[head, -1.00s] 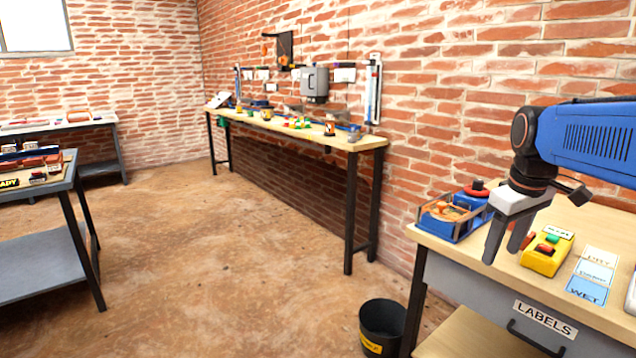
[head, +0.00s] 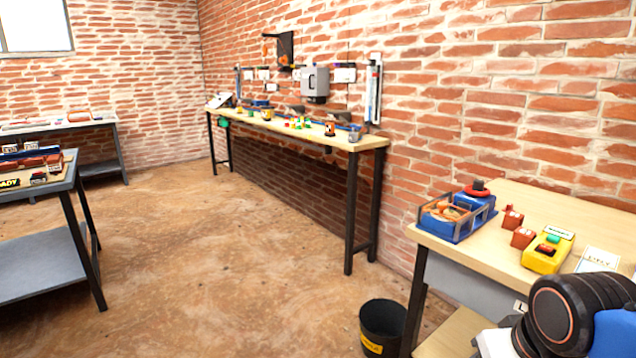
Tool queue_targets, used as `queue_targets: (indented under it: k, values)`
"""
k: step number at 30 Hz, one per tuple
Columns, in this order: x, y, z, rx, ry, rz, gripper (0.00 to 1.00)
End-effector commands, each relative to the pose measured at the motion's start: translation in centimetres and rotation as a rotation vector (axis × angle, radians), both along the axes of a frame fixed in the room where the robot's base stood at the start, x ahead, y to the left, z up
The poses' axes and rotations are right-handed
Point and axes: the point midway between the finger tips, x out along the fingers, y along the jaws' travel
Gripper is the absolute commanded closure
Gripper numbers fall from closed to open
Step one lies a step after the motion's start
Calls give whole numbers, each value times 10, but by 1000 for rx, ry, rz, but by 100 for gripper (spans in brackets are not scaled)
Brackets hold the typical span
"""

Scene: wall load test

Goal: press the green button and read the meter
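A yellow box (head: 541,260) sits on the wooden bench at the right. The box looks like the meter, but no reading can be made out. My gripper (head: 492,343) shows only as a pale body at the bottom right edge, below and left of my dark wrist. Its fingers are out of the picture, so I cannot tell whether it is open or shut. It is apart from the box.
Two small red-brown blocks (head: 523,238) stand left of the yellow box. A blue tray (head: 455,229) is at the bench's left end. White cards (head: 598,260) lie right of the box, partly hidden by my arm. A black bin (head: 381,325) stands on the floor.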

Motion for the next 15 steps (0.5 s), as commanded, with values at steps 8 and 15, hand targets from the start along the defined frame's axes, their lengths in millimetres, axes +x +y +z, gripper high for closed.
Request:
queue_targets:
  k: [8, 15]
  values:
    - [0, 0, 0, 0, 1, 1, 79]
    - [0, 0, 1, 0, 1, 1, 100]
